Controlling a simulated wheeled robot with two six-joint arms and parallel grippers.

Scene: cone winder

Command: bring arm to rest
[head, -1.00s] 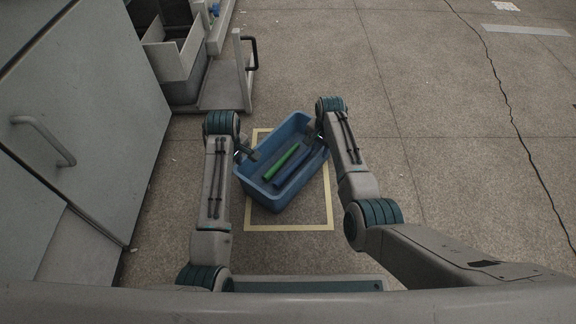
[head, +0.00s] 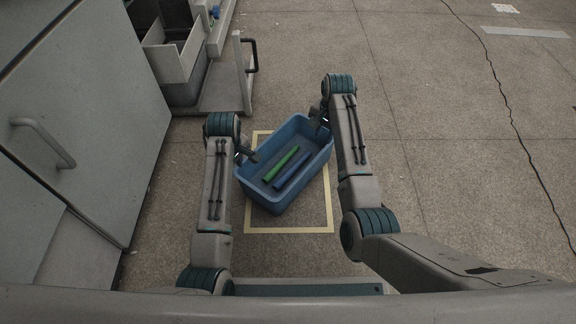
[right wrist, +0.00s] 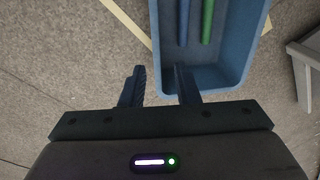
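My right gripper (head: 319,118) is above the far right rim of the blue crate in the head view. In the right wrist view my right gripper (right wrist: 160,88) is open, its two dark fingers apart with nothing held between them; one finger overlaps the crate's corner in the picture. My left gripper (head: 248,154) is at the crate's left rim; its fingers are too small to tell whether they are open, or whether they touch the rim.
A grey cabinet (head: 90,120) stands left and a machine frame (head: 243,85) behind.

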